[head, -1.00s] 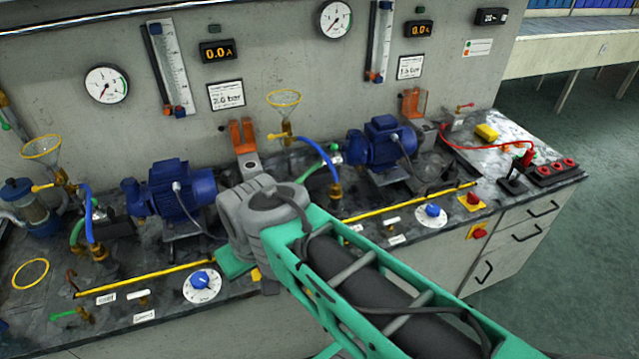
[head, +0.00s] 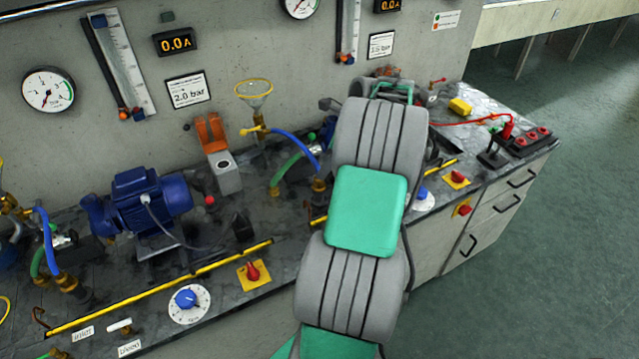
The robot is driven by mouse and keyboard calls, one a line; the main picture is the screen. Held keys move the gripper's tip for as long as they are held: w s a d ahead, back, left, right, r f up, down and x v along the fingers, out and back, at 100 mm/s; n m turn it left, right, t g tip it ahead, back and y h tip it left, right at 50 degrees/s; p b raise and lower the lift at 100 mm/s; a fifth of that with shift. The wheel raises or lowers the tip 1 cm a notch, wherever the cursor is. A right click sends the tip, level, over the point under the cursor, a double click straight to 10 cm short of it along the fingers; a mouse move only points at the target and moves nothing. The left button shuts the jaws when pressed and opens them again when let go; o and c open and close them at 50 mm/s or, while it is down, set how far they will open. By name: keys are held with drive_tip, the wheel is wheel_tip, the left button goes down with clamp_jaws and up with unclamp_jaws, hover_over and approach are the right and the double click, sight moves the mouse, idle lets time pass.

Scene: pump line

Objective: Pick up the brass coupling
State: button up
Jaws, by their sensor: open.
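I cannot single out a separate brass coupling in the head view. Brass-coloured fittings show at the hose ends: one (head: 319,185) under the middle blue hose, beside my arm, and one (head: 68,284) at the left under another blue hose. The coupling may be one of these or hidden behind my arm. My arm rises from the bottom centre across the right half of the bench and points away toward the wall. My gripper is hidden beyond the arm's far links.
The blue pump motor (head: 148,203) stands on the bench at left, behind a yellow rail (head: 160,290). An orange-topped holder (head: 212,133) stands near the wall. Floor is free at right.

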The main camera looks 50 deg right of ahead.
sight(319, 182)
drive_tip(key=x, duration=0.5)
drive_tip(key=d+x, duration=0.1)
drive_tip(key=x, duration=0.1)
drive_tip(key=shift+w+a+f, duration=0.1)
drive_tip(key=shift+w+f, duration=0.1)
drive_tip(key=shift+f, duration=0.25)
clamp_jaws()
